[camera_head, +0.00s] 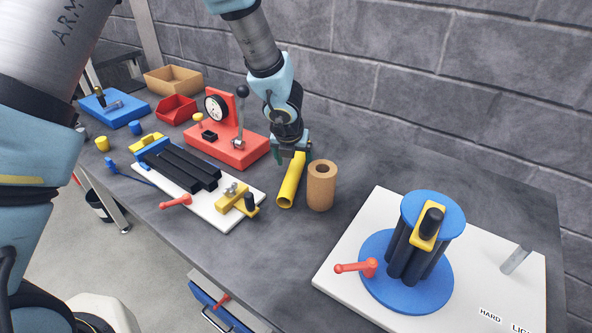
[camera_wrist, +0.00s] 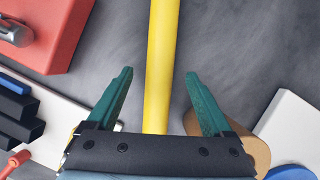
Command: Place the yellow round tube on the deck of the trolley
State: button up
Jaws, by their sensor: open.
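The yellow round tube (camera_head: 291,181) appears to lie on the grey bench, left of a brown cardboard roll. In the wrist view the tube (camera_wrist: 159,95) runs lengthwise between my two green fingers. My gripper (camera_head: 294,152) is at the tube's far end, and it also shows in the wrist view (camera_wrist: 159,75). It is open, with a gap between each finger and the tube.
The brown roll (camera_head: 321,187) stands close to my gripper's right. A red block with a gauge and lever (camera_head: 236,148) is left. A white board (camera_head: 217,217) holds dark bars. A blue spool fixture (camera_head: 407,275) stands on a white plate at right. The front bench between them is clear.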

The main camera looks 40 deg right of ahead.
aim_at(295, 165)
jog(key=x, duration=0.3)
jog(key=shift+w+d+f, duration=0.1)
jog(key=shift+d+f, duration=0.05)
jog(key=shift+f, duration=0.15)
grip_shut()
dwell(0.4)
jog(key=shift+r, duration=0.1)
